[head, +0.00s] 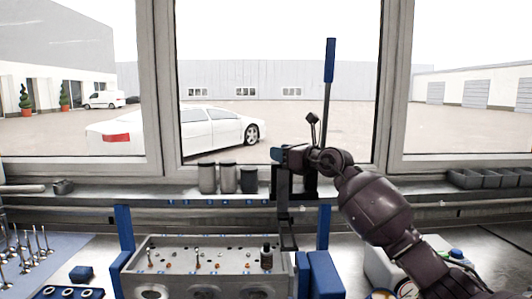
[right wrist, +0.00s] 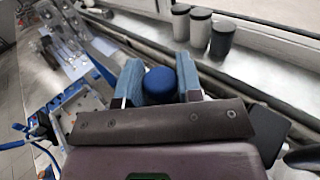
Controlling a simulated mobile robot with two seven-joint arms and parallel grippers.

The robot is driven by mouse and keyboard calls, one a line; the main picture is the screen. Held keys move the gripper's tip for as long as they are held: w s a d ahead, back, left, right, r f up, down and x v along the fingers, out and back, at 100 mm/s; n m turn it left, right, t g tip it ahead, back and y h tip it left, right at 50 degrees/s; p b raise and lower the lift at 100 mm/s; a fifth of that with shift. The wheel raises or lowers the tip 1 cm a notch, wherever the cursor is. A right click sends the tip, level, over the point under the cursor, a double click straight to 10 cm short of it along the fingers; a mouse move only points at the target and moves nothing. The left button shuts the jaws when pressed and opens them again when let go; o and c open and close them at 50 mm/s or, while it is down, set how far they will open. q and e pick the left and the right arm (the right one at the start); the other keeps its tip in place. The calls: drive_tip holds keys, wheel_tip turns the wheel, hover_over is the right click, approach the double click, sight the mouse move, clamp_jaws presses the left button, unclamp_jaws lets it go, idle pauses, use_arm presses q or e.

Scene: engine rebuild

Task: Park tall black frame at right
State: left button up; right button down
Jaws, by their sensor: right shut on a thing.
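The tall black frame (head: 284,205) stands upright beside the right end of the cylinder head (head: 215,258), its lower end reaching down near the head's top. A thin lever with a long blue handle (head: 330,62) rises above my right gripper (head: 279,154). The gripper is at the frame's upper end, around sill height. In the right wrist view, my right gripper (right wrist: 158,82) is shut on a round blue-topped part (right wrist: 160,85) between its two blue pads. Whether the frame's foot touches anything cannot be told. My left gripper is not in view.
Dark canisters (head: 228,178) stand on the window sill left of the frame. Blue posts (head: 125,230) flank the cylinder head. Blue blocks (head: 325,275) stand at its right. The bench's right side has some bare surface (head: 455,236).

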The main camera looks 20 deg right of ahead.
drive_tip(key=d, duration=0.2)
drive_tip(key=s+d, duration=0.1)
drive_tip(key=d, duration=0.2)
drive_tip(key=shift+s+d, duration=0.1)
drive_tip(key=shift+s, duration=0.1)
drive_tip(key=c, duration=1)
unclamp_jaws()
drive_tip(key=shift+d, duration=0.1)
drive_tip(key=shift+o, duration=0.9)
drive_tip(key=shift+s+d, duration=0.1)
